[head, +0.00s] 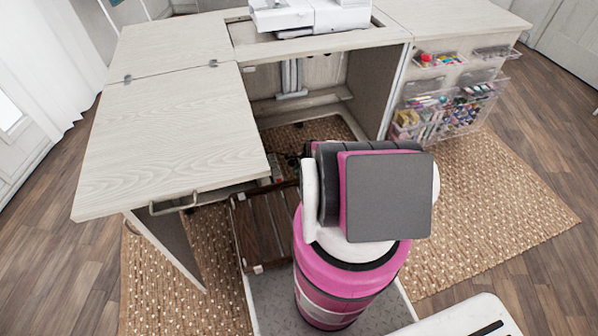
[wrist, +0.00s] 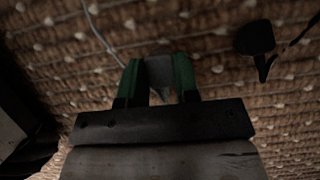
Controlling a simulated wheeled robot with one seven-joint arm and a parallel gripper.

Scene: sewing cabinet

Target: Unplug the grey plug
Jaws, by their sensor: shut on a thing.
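In the wrist view my gripper (wrist: 159,78) has two green-lined fingers shut on a small grey piece, which looks like the grey plug (wrist: 159,72). The fingers touch its left and right sides, and only its middle shows between them. A thin pale cable (wrist: 98,32) runs from the top edge down to behind the left finger; I cannot tell whether it joins the plug. No socket can be made out at the plug. In the head view my own arm hides the gripper and plug under the sewing cabinet.
A black plug-like piece (wrist: 256,40) with a dark cord lies on the woven rug (wrist: 210,35), right of my gripper. The cabinet's leaf (head: 170,140) overhangs at the left, with a dark wooden pedal-like board (head: 265,230) below.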

